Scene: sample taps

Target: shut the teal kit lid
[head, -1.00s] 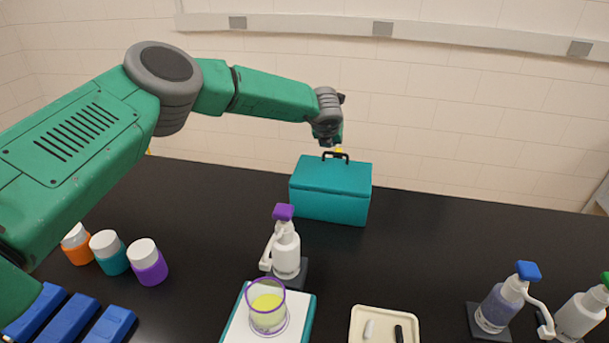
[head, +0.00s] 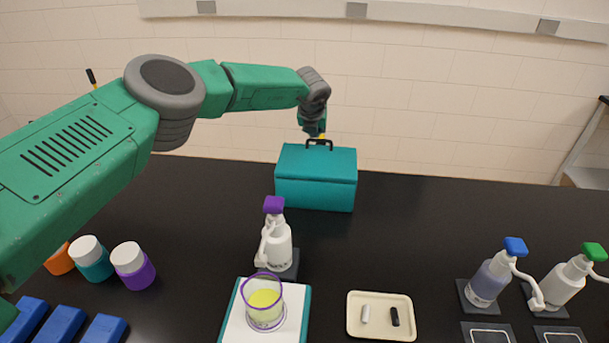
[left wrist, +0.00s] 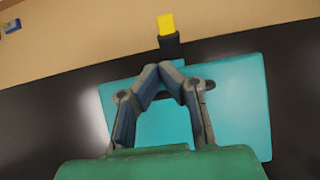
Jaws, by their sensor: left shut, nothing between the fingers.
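The teal kit (head: 315,192) is a box at the back of the black table. Its lid (head: 300,160) lies flat on the body with a thin seam along the front, and looks shut. A black handle (head: 319,143) stands on the lid's far part. My left gripper (head: 316,130) is shut and empty, just above and behind the handle; I cannot tell whether it touches. In the left wrist view its closed fingertips (left wrist: 160,69) are over the teal lid (left wrist: 236,100) and hide its middle. A yellow piece on a black block (left wrist: 169,45) shows beyond them. My right gripper is out of view.
A purple-topped pump bottle (head: 277,246) stands in front of the kit, with a cup (head: 264,303) before it. A cream tray (head: 380,334), two more pump bottles (head: 491,281) and, at left, several white-capped jars (head: 133,268) are nearer. Table right of the kit is clear.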

